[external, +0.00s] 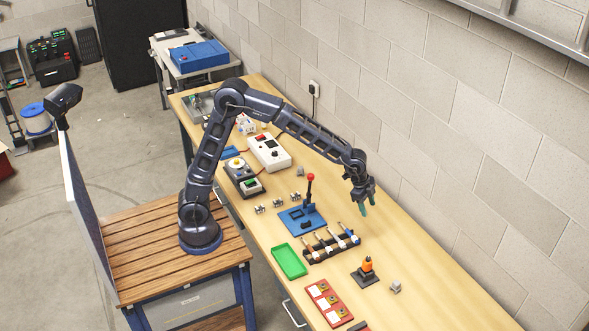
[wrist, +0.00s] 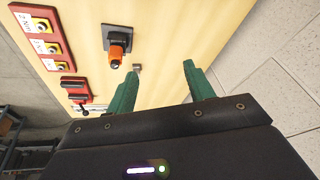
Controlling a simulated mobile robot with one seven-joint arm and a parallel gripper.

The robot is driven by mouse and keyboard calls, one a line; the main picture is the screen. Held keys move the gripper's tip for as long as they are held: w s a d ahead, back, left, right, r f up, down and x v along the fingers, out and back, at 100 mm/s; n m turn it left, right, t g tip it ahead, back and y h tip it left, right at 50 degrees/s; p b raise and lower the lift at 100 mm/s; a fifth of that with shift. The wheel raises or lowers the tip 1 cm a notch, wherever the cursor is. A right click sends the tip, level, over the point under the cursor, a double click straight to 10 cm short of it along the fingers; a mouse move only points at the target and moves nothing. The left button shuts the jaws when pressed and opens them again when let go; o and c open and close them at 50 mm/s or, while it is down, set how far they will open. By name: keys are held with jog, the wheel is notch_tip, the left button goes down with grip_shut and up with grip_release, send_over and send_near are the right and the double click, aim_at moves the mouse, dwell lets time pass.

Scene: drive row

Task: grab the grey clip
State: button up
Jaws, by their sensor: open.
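A small grey piece (external: 396,286), which looks like the grey clip, lies on the wooden bench just right of an orange-and-black device. It also shows in the wrist view (wrist: 137,68), small and close to the tip of the left finger in the picture. Another small grey piece (external: 300,171) lies farther back near the wall, so I cannot be sure which one is the clip. My gripper (external: 364,208) is open and empty, above the bench and apart from both pieces. Its green fingers (wrist: 160,72) are spread in the wrist view.
The orange-and-black device (external: 367,267) stands close to the nearer grey piece. A red panel (external: 328,302), a green tray (external: 289,261), a tool rack (external: 330,246) and a blue base with a red-knobbed lever (external: 302,217) are nearby. The block wall runs along the bench's far side.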

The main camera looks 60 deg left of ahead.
aim_at(397, 282)
jog(key=d+f+m+g+h, duration=0.1)
jog(key=d+f+m, duration=0.1)
jog(key=d+f, duration=0.65)
jog(key=d+f+m+g+h, duration=0.15)
jog(key=d+f, duration=0.45)
jog(key=d, duration=0.6)
jog(key=shift+t+y, duration=0.35)
jog(key=shift+w+x, duration=0.2)
jog(key=shift+x, duration=5.45)
jog(key=shift+r, duration=0.1)
jog(key=shift+c, duration=0.2)
jog(key=c, duration=1)
